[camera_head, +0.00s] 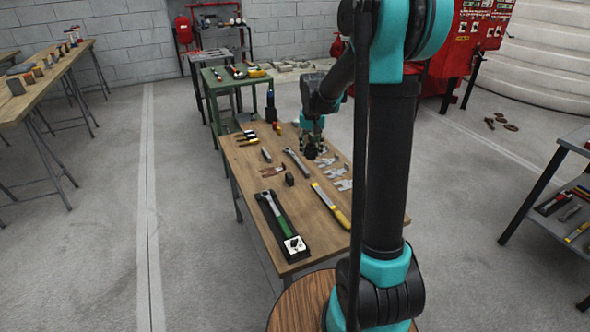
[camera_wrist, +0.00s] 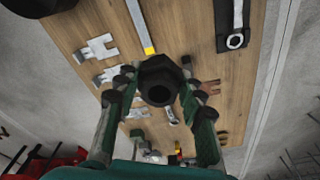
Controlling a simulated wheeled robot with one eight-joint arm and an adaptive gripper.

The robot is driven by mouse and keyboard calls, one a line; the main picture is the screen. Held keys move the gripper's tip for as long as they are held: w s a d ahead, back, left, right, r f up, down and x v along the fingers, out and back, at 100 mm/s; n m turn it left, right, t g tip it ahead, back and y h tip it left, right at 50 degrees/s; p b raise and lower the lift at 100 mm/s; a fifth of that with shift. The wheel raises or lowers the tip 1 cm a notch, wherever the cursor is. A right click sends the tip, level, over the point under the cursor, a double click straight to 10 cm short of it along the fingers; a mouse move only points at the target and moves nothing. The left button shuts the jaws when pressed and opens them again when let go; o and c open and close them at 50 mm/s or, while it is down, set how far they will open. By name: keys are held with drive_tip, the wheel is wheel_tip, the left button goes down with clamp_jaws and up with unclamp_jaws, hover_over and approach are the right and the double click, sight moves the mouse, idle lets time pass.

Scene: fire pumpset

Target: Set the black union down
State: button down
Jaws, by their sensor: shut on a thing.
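The black union (camera_wrist: 158,82) is a dark hex-sided fitting with a round bore, held between the fingers of my gripper (camera_wrist: 158,72) in the wrist view. My gripper is shut on it. In the head view my gripper (camera_head: 312,146) is above the far right part of the wooden table (camera_head: 235,165), pointing down. The union is hard to tell apart from the dark fingertips there. The exact gap between union and table top cannot be told.
On the table are a green-handled wrench in a black tray (camera_head: 264,202), a yellow-handled tool (camera_head: 331,206), a wrench (camera_head: 296,161), silver plates (camera_head: 334,171) and a small black block (camera_head: 290,179). Bare wood shows between them. A green table (camera_head: 234,76) stands behind.

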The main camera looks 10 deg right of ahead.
drive_tip(key=shift+w+a+r, duration=0.2)
drive_tip(key=shift+a+r, duration=0.05)
drive_tip(key=shift+r, duration=0.15)
wheel_tip(320, 180, down, 20)
drive_tip(key=shift+r, duration=0.25)
drive_tip(key=c, duration=1)
unclamp_jaws()
drive_tip(key=shift+f, duration=0.15)
drive_tip(key=shift+o, duration=0.2)
